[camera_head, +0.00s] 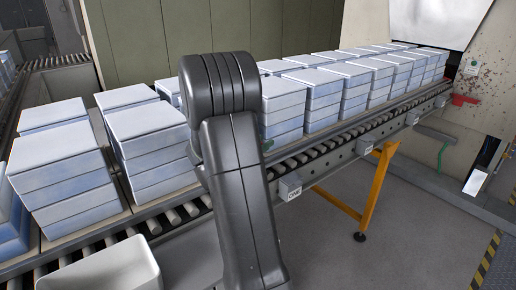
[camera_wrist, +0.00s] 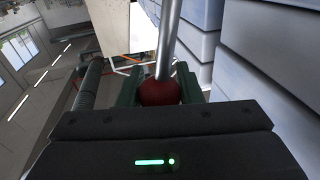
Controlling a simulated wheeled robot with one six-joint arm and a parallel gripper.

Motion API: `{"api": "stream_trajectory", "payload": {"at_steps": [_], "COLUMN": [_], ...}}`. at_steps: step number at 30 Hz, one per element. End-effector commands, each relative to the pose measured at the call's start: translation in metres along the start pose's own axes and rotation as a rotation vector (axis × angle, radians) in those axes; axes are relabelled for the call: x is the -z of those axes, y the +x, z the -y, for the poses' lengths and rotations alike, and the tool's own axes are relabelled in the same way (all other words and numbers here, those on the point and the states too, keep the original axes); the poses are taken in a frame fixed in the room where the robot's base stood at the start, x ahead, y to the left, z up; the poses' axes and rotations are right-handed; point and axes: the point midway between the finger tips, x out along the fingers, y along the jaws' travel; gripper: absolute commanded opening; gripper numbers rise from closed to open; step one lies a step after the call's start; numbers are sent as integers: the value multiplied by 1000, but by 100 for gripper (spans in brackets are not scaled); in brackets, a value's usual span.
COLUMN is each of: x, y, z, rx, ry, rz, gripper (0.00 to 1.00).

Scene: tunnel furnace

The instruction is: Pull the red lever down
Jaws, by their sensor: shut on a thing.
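The red lever shows in the wrist view as a round red knob (camera_wrist: 159,93) on the end of a straight grey metal rod (camera_wrist: 168,40). The rod runs from the knob to the top edge, leaning slightly right. My gripper (camera_wrist: 158,82) has its two dark green fingers on either side of the knob and is shut on it. The knob's lower part is hidden behind the gripper body. In the head view my dark arm stands in front and hides the lever and nearly all of the gripper.
Stacks of pale blue-white blocks (camera_head: 152,135) stand on a roller conveyor (camera_head: 330,152) that runs to the furnace at the upper right. Blocks (camera_wrist: 275,60) also fill the wrist view's right side, close to my gripper. A yellow leg (camera_head: 376,190) supports the conveyor. Grey floor (camera_head: 400,250) lies clear at the right.

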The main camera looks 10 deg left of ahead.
Motion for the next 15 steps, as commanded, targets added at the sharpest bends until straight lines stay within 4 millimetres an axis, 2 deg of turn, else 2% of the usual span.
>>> {"api": "stream_trajectory", "payload": {"at_steps": [1, 15], "x": [-10, -32], "y": [-2, -12], "z": [-6, -52], "rx": [-2, -17], "ry": [42, 452], "rz": [-10, -90], "gripper": [0, 0]}}
